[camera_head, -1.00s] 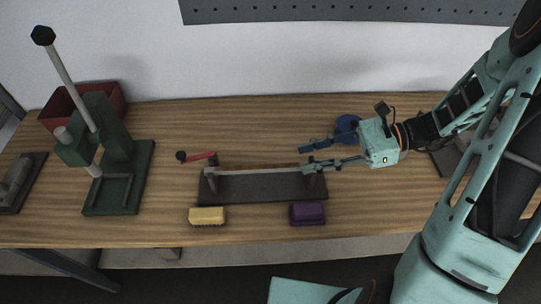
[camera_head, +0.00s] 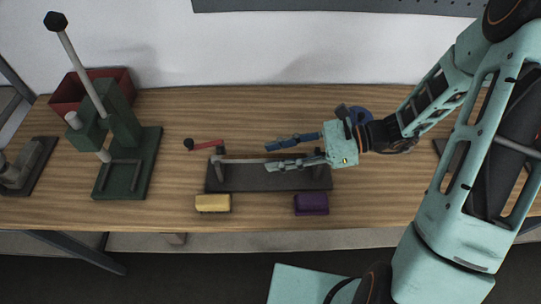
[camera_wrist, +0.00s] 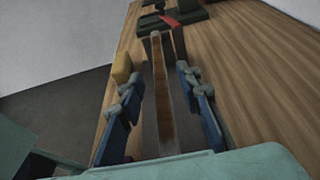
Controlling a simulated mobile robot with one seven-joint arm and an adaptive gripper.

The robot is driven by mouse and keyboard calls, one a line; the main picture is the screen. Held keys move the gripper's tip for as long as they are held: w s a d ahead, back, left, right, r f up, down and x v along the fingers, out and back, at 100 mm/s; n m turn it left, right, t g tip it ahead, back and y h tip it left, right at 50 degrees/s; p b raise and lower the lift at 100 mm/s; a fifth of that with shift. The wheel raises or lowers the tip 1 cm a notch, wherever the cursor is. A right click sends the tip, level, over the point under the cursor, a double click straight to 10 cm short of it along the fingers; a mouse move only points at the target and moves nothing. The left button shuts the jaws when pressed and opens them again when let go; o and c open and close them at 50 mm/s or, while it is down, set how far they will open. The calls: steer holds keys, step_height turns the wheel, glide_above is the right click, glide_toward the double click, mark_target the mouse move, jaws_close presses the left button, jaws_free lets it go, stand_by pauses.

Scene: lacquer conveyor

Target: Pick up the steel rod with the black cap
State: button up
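The pale grey rod with a black cap (camera_head: 56,22) rises at a tilt from the green press (camera_head: 124,130) at the left in the head view. My gripper (camera_head: 268,157) is well to its right, over a dark fixture (camera_head: 220,186). Its two blue fingers are apart and point left, away from my wrist. In the wrist view my gripper (camera_wrist: 158,80) has the fixture's long bar (camera_wrist: 162,105) between its fingers, with gaps on both sides. The gripper holds nothing. The wrist view does not show the capped rod clearly.
A red handle (camera_head: 207,146) with a black knob sits at the fixture's left end. A yellow block (camera_head: 213,203) and a purple block (camera_head: 311,204) lie in front. A red bin (camera_head: 68,96) stands behind the press. A blue round thing (camera_head: 363,114) is partly hidden by my arm.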

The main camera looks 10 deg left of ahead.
jaws_close()
steer(key=shift+r, duration=0.15)
